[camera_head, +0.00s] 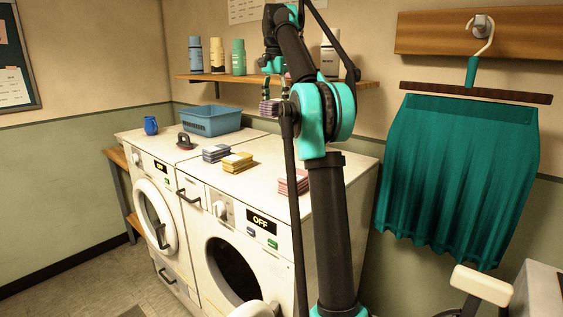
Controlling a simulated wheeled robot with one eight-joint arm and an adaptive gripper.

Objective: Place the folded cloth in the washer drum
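My gripper (272,88) hangs above the machine tops, in front of the wall shelf. Its fingers seem to close on a small folded cloth (268,107) with purplish stripes, held in the air. The arm hides part of the grip. The right washer (265,218) shows "OFF" on its display. Its drum opening (232,268) is dark and uncovered, and its door (255,309) stands open at the bottom edge of the view. Other folded cloths lie on the machine tops: a grey-blue one (215,153), a yellow one (237,162) and a red-pink one (293,182).
A left machine (155,212) with a round door stands beside the right washer. A blue basket (211,121), a blue mug (151,125) and a dark red-handled item (185,141) sit on top. Bottles (217,56) line the shelf. A teal cloth (460,175) hangs at right.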

